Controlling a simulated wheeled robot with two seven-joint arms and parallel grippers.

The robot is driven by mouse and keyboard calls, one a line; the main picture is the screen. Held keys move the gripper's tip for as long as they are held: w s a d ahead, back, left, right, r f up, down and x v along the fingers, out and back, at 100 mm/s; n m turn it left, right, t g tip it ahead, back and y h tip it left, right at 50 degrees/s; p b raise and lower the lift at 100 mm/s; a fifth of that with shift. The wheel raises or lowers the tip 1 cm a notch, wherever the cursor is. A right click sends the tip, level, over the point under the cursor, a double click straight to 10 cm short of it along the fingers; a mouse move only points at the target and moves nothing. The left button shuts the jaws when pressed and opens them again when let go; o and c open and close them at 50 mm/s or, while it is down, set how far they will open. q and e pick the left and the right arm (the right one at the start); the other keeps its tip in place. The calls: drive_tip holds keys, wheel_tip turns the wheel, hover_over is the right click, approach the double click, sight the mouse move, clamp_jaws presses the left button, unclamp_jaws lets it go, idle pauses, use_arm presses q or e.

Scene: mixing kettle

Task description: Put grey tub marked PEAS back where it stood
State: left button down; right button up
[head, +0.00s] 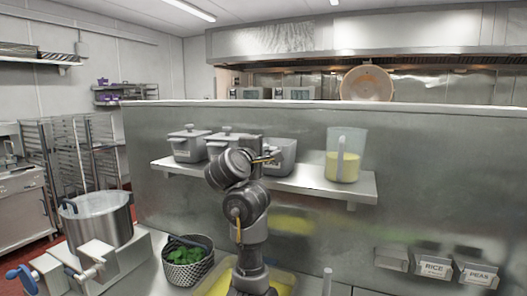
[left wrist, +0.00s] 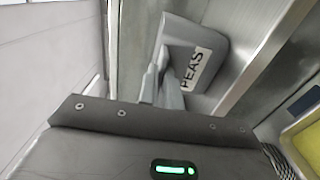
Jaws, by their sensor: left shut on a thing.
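In the left wrist view the grey tub marked PEAS (left wrist: 197,62) is tilted in the picture, its white label facing the camera. My left gripper (left wrist: 162,88) is shut on it. In the head view the open grey tub (head: 284,158) is at the shelf (head: 320,184), right of two lidded tubs. My left gripper (head: 270,158) is in front of its left part and its label is hidden there. I cannot tell whether it rests on the shelf or hangs just above. A holder labelled PEAS (head: 478,272) is at the lower right. My right gripper is not in view.
Two lidded grey tubs (head: 188,146) stand close on the left. A clear jug with yellow contents (head: 343,160) stands on the right part of the shelf. A kettle pot (head: 98,219) and a basket of greens (head: 188,264) are below. A RICE holder (head: 433,266) adjoins the PEAS one.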

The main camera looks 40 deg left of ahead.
use_arm(q)
drive_tip(key=shift+s, duration=0.1)
drive_tip(key=c, duration=1)
unclamp_jaws()
drive_tip(key=p+v, duration=0.8)
idle(0.4)
idle(0.5)
